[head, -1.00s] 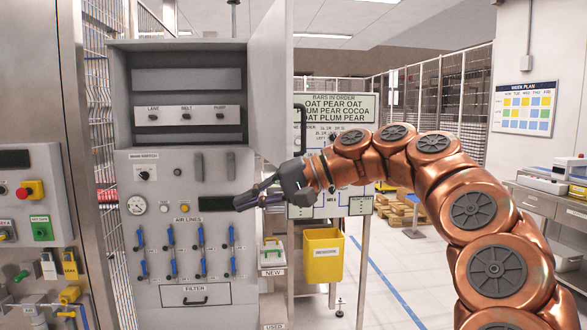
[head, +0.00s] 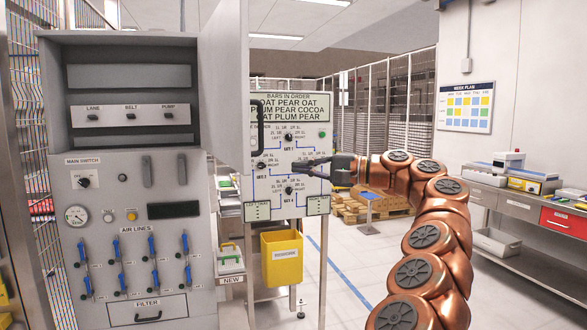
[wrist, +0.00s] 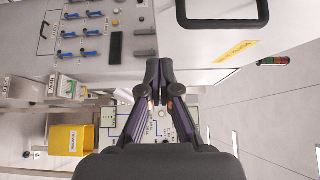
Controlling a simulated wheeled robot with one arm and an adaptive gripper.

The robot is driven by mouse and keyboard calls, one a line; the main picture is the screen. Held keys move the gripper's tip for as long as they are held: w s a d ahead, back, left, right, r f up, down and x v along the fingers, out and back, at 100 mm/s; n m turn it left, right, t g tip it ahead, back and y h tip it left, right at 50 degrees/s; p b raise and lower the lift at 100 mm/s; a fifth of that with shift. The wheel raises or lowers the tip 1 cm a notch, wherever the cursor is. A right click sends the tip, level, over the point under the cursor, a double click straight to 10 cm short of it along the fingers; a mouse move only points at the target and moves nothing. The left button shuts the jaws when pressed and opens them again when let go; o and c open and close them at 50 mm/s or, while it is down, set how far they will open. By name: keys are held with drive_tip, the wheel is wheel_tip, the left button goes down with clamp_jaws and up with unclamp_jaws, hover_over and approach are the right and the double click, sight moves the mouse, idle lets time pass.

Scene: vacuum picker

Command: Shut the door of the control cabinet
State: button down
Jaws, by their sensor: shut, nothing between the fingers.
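The grey control cabinet (head: 50,140) stands at the left in the head view. Its door (head: 222,90) stands open, seen nearly edge-on, and sticks out from the cabinet's upper right side. A dark bar handle (head: 257,128) is on the door's right part. My gripper (head: 300,169) appears right of and a little below the handle, in front of the board; it seems apart from the door. In the wrist view the gripper (wrist: 160,72) is shut and empty. There the door (wrist: 205,50) and the dark handle (wrist: 262,12) show at the upper right.
A board (head: 290,145) with knobs stands behind my gripper, with a yellow bin (head: 282,262) below it. Wooden pallets (head: 350,210) lie behind. A workbench (head: 500,205) with equipment is at the right.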

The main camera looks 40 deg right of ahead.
drive_tip(key=w+a+p, duration=0.1)
drive_tip(key=w+a, duration=0.6)
drive_tip(key=a, duration=0.1)
drive_tip(key=shift+w, duration=0.35)
drive_tip(key=shift+a, duration=0.15)
idle(0.5)
